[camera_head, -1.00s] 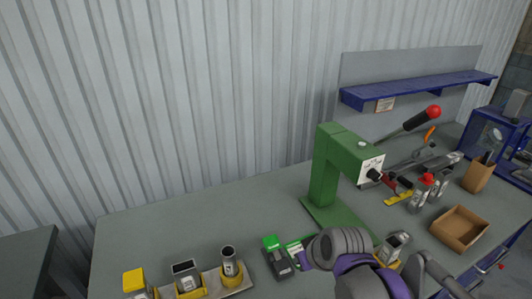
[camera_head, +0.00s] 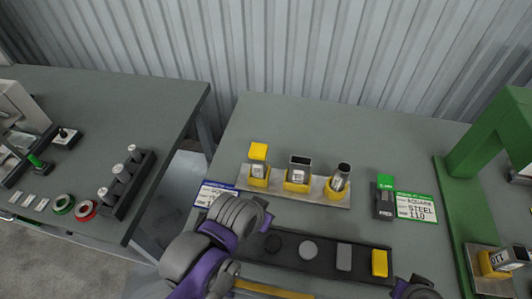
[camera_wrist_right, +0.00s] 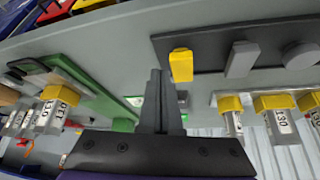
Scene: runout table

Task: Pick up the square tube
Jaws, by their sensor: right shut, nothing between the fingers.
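An open-topped square tube (camera_head: 299,163) stands upright in the middle yellow holder of a metal plate. It also shows in the wrist view (camera_wrist_right: 281,124). A yellow-topped piece (camera_head: 258,160) stands to its left and a round tube (camera_head: 341,174) to its right. Another labelled metal piece (camera_head: 513,255) sits in a yellow holder by the green press; its shape is unclear there. My right gripper (camera_wrist_right: 161,76) is shut and empty, close to a yellow block (camera_wrist_right: 181,65) and apart from the tubes. My left arm crosses the head view's lower left; its jaws do not show.
A dark tray (camera_head: 315,259) with grey pieces and the yellow block (camera_head: 379,263) lies in front of the tubes. A card (camera_head: 416,207) reading "SQUARE STEEL 110" lies right of them. The green press (camera_head: 455,215) stands at the right. A second table (camera_head: 100,95) is left, across a gap.

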